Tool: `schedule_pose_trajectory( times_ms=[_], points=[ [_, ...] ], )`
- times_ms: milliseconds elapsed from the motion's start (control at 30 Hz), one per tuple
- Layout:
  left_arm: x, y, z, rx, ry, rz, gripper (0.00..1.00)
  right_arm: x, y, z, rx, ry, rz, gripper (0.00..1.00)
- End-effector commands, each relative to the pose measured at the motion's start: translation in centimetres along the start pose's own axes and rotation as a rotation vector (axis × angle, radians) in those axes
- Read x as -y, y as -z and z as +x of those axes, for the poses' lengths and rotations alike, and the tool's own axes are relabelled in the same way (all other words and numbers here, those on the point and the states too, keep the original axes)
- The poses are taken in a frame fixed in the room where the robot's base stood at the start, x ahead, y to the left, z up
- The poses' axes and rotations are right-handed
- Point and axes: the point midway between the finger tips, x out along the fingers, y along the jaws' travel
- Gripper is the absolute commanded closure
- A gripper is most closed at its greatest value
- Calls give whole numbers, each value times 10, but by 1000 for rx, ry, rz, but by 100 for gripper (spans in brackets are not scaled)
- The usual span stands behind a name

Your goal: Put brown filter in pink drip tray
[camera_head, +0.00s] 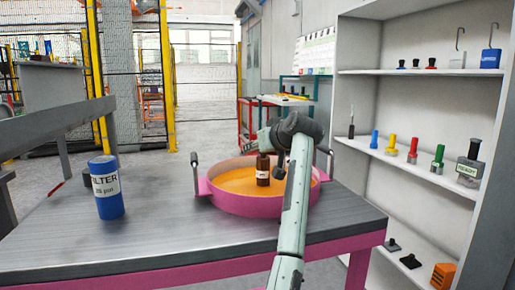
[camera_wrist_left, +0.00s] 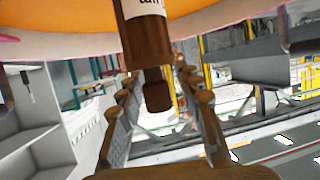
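The brown filter (camera_head: 263,172) is a small brown bottle shape with a white label and a narrower neck. It stands upright inside the pink drip tray (camera_head: 245,203), appearing to rest on its orange floor. The left wrist view shows the brown filter (camera_wrist_left: 147,40) upside down, its neck in the gap between the fingers. My left gripper (camera_wrist_left: 158,80) is open, with a finger on each side and visible space around the neck. In the head view its arm reaches over the tray's right side, and the gripper is partly hidden. My right gripper is out of view.
A blue cylinder labelled FILTER (camera_head: 106,188) stands on the grey table (camera_head: 160,235), left of the tray. The tray has upright handles at both sides. A white shelf unit (camera_head: 400,75) with small coloured items stands on the right. The table between cylinder and tray is clear.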

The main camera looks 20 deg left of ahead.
Motion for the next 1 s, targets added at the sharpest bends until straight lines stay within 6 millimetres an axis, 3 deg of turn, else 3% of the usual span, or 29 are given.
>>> schedule_pose_trajectory(
  times_ms=[167, 600, 800, 1000],
  points=[
    [-1, 2, -15, -1, -1, -1, 65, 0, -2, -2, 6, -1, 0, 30],
    [0, 3, -103, -2, 0, 0, 65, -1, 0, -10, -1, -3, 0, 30],
    [0, 2, -119, -1, 0, 0, 65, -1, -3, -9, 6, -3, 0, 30],
    [0, 2, -121, 0, 0, 0, 65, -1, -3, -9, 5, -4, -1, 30]
  ],
)
